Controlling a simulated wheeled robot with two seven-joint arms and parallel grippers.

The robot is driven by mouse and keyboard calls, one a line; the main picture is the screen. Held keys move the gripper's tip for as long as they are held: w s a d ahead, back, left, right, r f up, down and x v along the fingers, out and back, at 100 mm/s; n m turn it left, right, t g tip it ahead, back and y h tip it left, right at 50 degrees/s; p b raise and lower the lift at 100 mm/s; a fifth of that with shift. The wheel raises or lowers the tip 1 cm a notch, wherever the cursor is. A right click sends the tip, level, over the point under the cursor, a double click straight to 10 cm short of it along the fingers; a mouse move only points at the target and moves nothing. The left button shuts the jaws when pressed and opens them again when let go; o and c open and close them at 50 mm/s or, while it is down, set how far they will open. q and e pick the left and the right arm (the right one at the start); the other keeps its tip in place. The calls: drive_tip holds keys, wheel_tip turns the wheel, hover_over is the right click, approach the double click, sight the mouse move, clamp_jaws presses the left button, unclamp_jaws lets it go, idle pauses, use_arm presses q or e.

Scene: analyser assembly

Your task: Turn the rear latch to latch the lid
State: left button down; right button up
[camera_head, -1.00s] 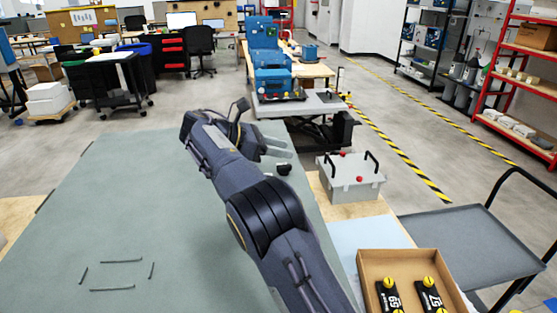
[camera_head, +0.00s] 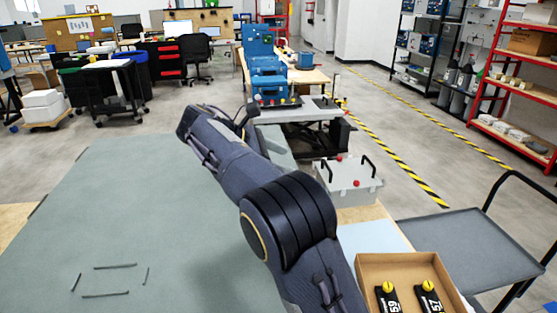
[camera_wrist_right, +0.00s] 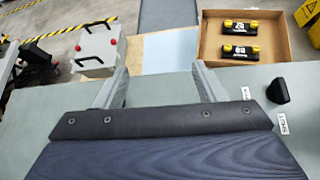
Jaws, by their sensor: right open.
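A light grey box (camera_head: 350,180) with a lid and two black handles stands at the right, beyond the mat's right edge. Its rear red latch (camera_head: 339,158) is on the far side and its front red latch (camera_head: 356,184) on the near side. In the right wrist view the box (camera_wrist_right: 98,50) is at the upper left, with a red latch knob on each side. My right gripper (camera_wrist_right: 160,69) is open and empty, apart from the box. In the head view my right arm hides most of it. My left gripper is not in view.
A cardboard tray (camera_head: 373,262) with black, yellow-knobbed parts is at lower right. A grey cart (camera_head: 475,250) stands beyond it. A black knob-like piece (camera_wrist_right: 279,91) is on the green mat (camera_head: 130,220). The mat's left part is clear except for thin dark marks.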

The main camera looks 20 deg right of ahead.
drive_tip(key=w+d+f+m+t+y+p, duration=0.1)
drive_tip(key=w+f+m+t+y+p, duration=0.1)
drive_tip(key=m, duration=0.3)
drive_tip(key=w+d+f+m+t+y+p, duration=0.2)
drive_tip(key=w+f+m+y, duration=0.2)
drive_tip(key=w+m+y, duration=0.1)
drive_tip(key=w+d+f+m+t+y+p, duration=0.1)
drive_tip(key=w+d+f+m+y+p, duration=0.1)
drive_tip(key=m, duration=0.4)
drive_tip(key=shift+w+d+f+t+y, duration=0.25)
drive_tip(key=shift+w+f+t+y, duration=0.15)
drive_tip(key=shift+w+f+y, duration=0.55)
drive_tip(key=shift+s, duration=0.15)
drive_tip(key=c, duration=1)
drive_tip(key=shift+m+h, duration=0.25)
drive_tip(key=shift+m, duration=0.75)
drive_tip(key=o, duration=1)
